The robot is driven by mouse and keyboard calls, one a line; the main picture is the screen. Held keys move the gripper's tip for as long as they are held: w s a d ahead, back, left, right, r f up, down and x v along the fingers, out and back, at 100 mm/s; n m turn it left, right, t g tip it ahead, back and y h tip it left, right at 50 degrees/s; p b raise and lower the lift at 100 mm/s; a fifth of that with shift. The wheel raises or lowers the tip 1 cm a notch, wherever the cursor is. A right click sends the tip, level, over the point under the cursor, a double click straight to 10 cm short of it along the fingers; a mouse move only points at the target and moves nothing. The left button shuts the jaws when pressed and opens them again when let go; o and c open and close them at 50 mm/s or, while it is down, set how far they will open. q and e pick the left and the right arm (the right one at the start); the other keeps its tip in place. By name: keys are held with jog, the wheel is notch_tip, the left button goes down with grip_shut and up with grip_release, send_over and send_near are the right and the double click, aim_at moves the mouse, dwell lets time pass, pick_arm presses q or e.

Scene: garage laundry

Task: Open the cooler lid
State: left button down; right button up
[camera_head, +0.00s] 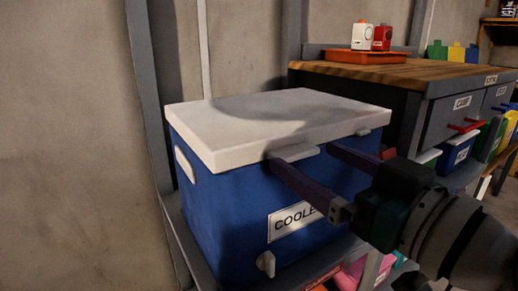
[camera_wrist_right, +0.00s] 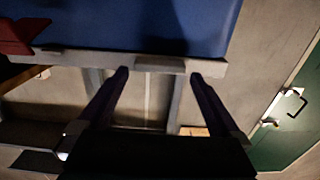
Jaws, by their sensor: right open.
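The blue cooler (camera_head: 240,215) has a white lid (camera_head: 285,112), which lies flat and closed on it. A small pale tab (camera_head: 294,152) sticks out at the middle of the lid's front edge. My right gripper (camera_head: 305,157) is open at the front edge, with one finger on each side of the tab. The right wrist view shows the gripper (camera_wrist_right: 159,75) from below the lid's rim (camera_wrist_right: 90,57), with the tab (camera_wrist_right: 160,64) between the fingertips. I cannot tell whether the fingers touch it. My left gripper is not in view.
A wooden-topped bench (camera_head: 430,72) with grey drawers and red handles stands close to the right of the cooler. A red tray (camera_head: 368,57) sits on it. The wall (camera_head: 75,150) is behind and left. Space above the lid looks clear.

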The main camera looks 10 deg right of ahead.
jog(key=shift+x, duration=1.3)
grip_shut()
